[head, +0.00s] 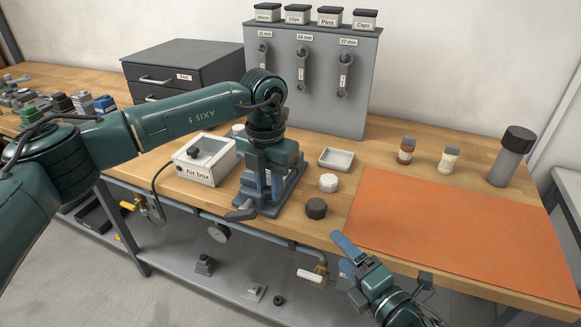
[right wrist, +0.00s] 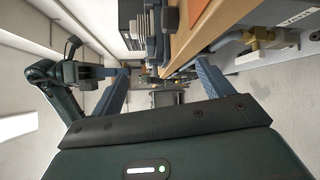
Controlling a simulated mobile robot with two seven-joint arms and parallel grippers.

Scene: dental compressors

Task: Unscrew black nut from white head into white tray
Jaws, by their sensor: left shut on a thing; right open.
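My left gripper (head: 262,188) points down at a grey stand (head: 292,190) on the bench, its blue fingers shut on a part there. The gripper hides most of that part, so I cannot tell whether it is the white head or the black nut. A white round piece (head: 328,182) and a black round piece (head: 316,208) sit on the bench right of the stand. The small white tray (head: 336,158) lies behind them and looks empty. My right gripper (head: 347,257) is open and empty in front of the bench edge; its spread fingers show in the right wrist view (right wrist: 162,72).
A white air box (head: 205,165) stands left of the stand. An orange mat (head: 465,235) covers the bench's right side, with two small jars (head: 406,151) and a dark cylinder (head: 510,157) behind. A grey tool panel (head: 310,85) rises at the back. Pipes and valves run below the front edge.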

